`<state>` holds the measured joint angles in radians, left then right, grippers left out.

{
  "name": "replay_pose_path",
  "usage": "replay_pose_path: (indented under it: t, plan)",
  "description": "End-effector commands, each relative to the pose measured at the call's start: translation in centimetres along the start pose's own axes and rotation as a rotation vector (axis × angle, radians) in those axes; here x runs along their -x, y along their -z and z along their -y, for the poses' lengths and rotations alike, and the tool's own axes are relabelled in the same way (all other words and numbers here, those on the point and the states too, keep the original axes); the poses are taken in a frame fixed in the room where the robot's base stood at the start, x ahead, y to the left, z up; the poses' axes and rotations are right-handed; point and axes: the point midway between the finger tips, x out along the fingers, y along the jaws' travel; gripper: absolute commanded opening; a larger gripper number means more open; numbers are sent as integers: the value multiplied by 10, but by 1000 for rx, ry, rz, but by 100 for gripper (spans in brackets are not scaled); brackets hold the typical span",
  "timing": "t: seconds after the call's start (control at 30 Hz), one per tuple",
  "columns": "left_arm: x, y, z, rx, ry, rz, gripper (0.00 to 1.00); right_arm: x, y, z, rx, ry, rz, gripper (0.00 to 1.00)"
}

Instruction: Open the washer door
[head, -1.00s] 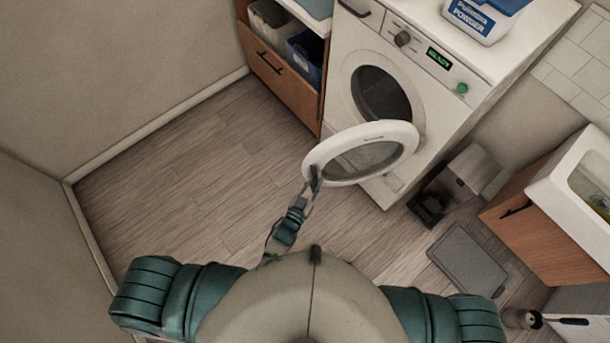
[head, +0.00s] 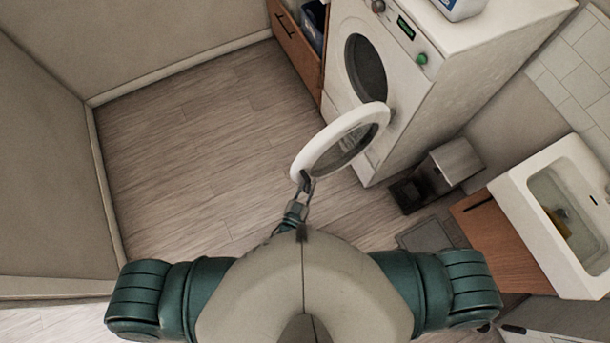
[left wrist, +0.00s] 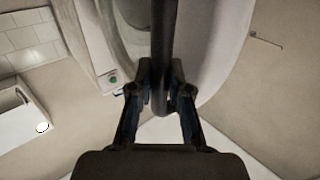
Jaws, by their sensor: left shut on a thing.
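The white washer (head: 405,90) stands at the upper right of the head view. Its round door (head: 306,160) is swung wide open, away from the dark drum opening (head: 366,68). My left gripper (head: 304,184) is shut on the door's free edge, at the lower left of the ring. In the left wrist view my left gripper (left wrist: 160,85) has its two fingers on either side of a dark bar at the door's edge, and the pale door rim (left wrist: 215,50) shows behind it. My right gripper does not show.
A wooden drawer unit (head: 297,45) stands left of the washer. A pedal bin (head: 452,165) and a grey mat (head: 425,236) lie to the right, near a white sink (head: 520,215) on a wooden cabinet (head: 490,240). The wooden floor (head: 200,140) on the left is clear.

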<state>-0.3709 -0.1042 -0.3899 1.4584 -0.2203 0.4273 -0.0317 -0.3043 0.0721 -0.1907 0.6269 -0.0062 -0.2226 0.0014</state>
Motion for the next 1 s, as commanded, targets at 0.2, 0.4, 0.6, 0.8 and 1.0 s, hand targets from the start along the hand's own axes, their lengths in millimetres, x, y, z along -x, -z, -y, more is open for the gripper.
replay_pose_path:
  t: [0.2, 0.4, 0.6, 0.8, 1.0]
  plan:
    - [-1, 3, -7, -1, -7, -5, 0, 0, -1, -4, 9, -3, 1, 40]
    - [-2, 3, -8, -2, -7, -6, 0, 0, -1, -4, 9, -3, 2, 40]
    - [-2, 3, -8, -2, -7, -5, 43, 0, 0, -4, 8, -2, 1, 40]
    - [-1, 1, -7, -2, -6, 0, 43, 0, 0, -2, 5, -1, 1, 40]
    - [1, 0, -7, -2, -6, 2, 43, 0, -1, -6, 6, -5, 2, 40]
